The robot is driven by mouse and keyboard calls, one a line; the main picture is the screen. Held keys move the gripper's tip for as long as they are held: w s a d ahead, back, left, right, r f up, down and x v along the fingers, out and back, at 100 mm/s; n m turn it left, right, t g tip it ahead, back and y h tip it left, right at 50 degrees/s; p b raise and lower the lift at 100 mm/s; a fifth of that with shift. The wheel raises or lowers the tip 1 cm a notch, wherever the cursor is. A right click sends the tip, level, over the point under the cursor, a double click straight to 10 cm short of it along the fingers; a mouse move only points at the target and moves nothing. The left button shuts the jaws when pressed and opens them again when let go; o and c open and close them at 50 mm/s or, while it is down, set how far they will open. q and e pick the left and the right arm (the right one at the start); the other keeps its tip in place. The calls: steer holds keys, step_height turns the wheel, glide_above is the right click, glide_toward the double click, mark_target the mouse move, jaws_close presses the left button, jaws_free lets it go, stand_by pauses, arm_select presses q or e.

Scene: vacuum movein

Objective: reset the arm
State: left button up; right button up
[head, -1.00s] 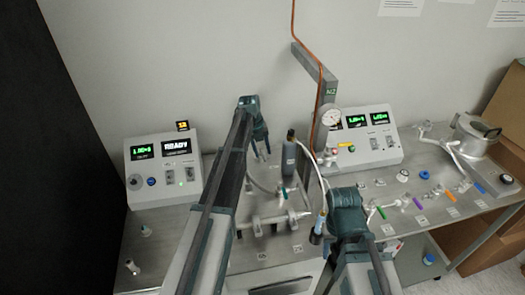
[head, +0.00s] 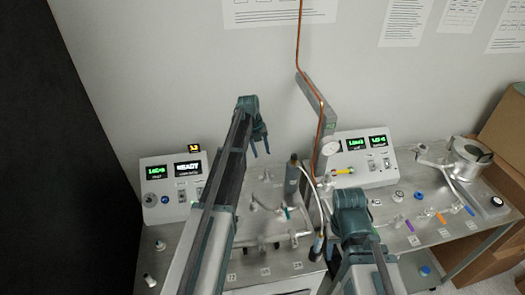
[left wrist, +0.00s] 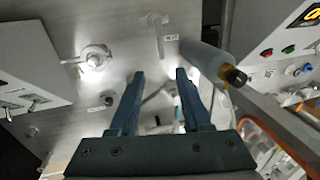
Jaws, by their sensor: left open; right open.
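My left gripper (head: 260,145) is raised above the left bench, in front of the wall. In the left wrist view its two fingers (left wrist: 161,76) stand apart with nothing gripped between them, over the metal bench top with valves and pipes. My right arm's end (head: 350,212) is over the gap between the two benches, beside the right bench's front. Its fingertips are mostly hidden behind its own wrist in the head view, and I see nothing held there.
A left control box (head: 174,187) reading READY and a right control box (head: 363,158) stand on the benches. A metal chamber (head: 468,160) stands at far right.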

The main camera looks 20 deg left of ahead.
stand_by(0.4)
arm_select(q)
steer(key=s+d+f+n+b, duration=0.2)
steer(key=s+d+n, duration=0.2)
steer(key=s+d, duration=0.1)
steer(key=s+d+f+n+y+b, duration=0.1)
steer(key=s+d+f+n+b, duration=0.1)
steer(key=s+d+f+n, duration=0.1)
steer(key=s+d+f+n+g+b, duration=0.1)
steer(key=s+d+f+n+b, duration=0.1)
steer(key=s+d+n, duration=0.3)
steer(key=shift+s+d+f+b, duration=0.15)
steer(key=shift+s+d+b, duration=0.35)
steer(key=shift+s+d, duration=0.95)
steer(key=s+d+f+n+b, duration=0.1)
steer(key=s+n, duration=0.1)
steer(key=s+d+f+n+b, duration=0.1)
steer(key=s+d+n, duration=0.1)
steer(key=s, duration=0.1)
steer(key=s+d+f+n+y+b, duration=0.1)
steer(key=s+n, duration=0.1)
steer(key=shift+s+d+g, duration=0.25)
steer(key=shift+s+g, duration=0.05)
steer(key=shift+s, duration=0.1)
steer(key=s+d+f+n+y+b, duration=0.1)
steer(key=s+d+f+n+b, duration=0.1)
steer(key=s+n, duration=0.6)
steer(key=shift+s+d+f+b, duration=0.4)
steer(key=shift+s+f+b, duration=0.1)
steer(key=shift+s, duration=0.3)
